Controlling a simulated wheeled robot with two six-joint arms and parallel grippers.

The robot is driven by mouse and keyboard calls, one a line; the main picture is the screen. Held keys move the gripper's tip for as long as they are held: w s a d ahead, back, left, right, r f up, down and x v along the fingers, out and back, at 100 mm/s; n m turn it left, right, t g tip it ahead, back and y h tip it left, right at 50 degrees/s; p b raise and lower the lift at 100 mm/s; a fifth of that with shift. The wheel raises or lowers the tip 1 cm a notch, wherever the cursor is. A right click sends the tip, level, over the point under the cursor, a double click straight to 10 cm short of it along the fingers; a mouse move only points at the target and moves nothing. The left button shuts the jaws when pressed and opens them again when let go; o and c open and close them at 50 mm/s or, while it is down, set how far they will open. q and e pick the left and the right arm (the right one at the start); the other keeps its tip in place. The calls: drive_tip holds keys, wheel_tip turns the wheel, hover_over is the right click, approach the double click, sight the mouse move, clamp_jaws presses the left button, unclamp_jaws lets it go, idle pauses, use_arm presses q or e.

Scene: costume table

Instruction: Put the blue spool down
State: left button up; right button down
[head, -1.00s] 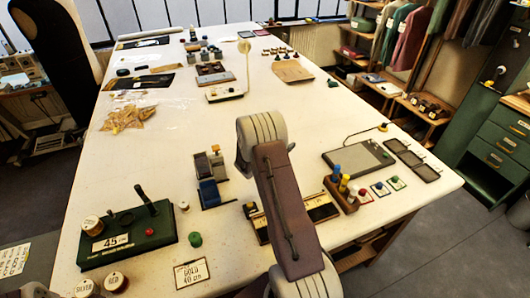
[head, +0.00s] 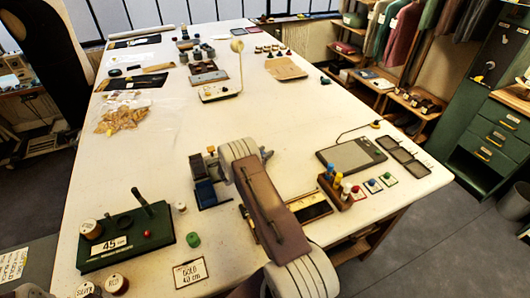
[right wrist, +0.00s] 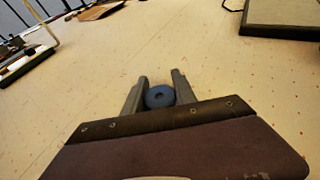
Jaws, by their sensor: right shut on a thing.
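The blue spool (right wrist: 160,96) shows in the right wrist view as a dark blue disc with a centre hole. My right gripper (right wrist: 160,82) is shut on it, with one grey finger on each side. The pale table top (right wrist: 75,105) lies beyond and around the spool; I cannot tell whether the spool touches it. In the head view my right arm covers the spool, and only small parts of the gripper (head: 267,154) show past the arm. My left gripper is not in view.
The table's middle is clear.

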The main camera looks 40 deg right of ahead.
drive_tip(key=shift+f, duration=0.15)
drive_tip(key=c, duration=1)
unclamp_jaws()
drive_tip(key=shift+r, duration=0.4)
drive_tip(key=v, duration=0.5)
drive_tip(key=b+v, duration=0.1)
drive_tip(key=v, duration=0.5)
drive_tip(key=shift+a+f, duration=0.15)
drive_tip(key=shift+f, duration=0.05)
drive_tip(key=shift+s+a+r, duration=0.15)
drive_tip(key=shift+a, duration=0.2)
drive_tip(key=shift+o, duration=0.6)
